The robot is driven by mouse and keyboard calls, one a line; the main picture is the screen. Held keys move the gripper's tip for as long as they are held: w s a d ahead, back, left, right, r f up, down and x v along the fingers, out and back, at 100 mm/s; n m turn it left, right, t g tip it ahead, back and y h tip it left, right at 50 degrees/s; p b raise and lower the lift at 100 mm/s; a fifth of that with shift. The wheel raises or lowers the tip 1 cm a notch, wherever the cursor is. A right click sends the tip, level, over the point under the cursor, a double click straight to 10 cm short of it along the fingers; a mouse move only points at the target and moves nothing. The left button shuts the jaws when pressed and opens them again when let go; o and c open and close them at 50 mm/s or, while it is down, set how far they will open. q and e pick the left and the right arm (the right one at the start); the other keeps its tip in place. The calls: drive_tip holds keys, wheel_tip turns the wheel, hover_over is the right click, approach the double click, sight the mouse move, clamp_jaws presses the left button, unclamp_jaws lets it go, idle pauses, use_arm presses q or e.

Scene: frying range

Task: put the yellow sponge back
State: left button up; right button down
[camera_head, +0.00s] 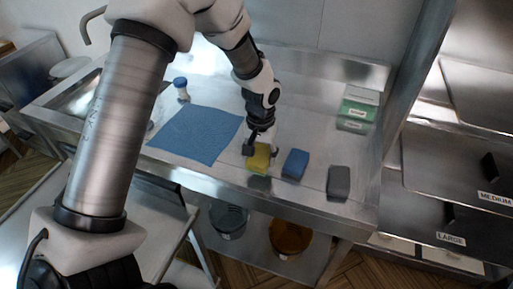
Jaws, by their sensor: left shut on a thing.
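The yellow sponge (260,160) is at the front of the steel counter, left of the blue sponge (295,164). A grey sponge (338,182) lies further right in the same row. My left gripper (260,149) reaches down from above and is shut on the yellow sponge. Its fingers cover the sponge's upper part. I cannot tell whether the sponge touches the counter. My right gripper is not in view.
A blue cloth (196,134) lies flat left of the sponges. A small blue-capped bottle (181,88) stands behind it. A green and white box (357,107) stands at the back right. Below the counter are a grey bucket (228,220) and an orange bucket (291,236).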

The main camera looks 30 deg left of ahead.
sight(258, 144)
use_arm(q)
drive_tip(key=w+a, duration=0.2)
drive_tip(key=w, duration=0.1)
drive_tip(key=shift+w+a+f+p, duration=0.15)
drive_tip(key=shift+a+f+p, duration=0.05)
drive_tip(key=shift+a+p, duration=0.2)
drive_tip(key=f, duration=0.1)
drive_tip(key=a+f+p, duration=0.1)
drive_tip(key=f, duration=0.1)
drive_tip(key=shift+f, duration=0.3)
drive_tip(key=shift+w+d+f, duration=0.1)
drive_tip(key=shift+w, duration=0.05)
drive_tip(key=shift+f, duration=0.1)
drive_tip(key=o, duration=1.1)
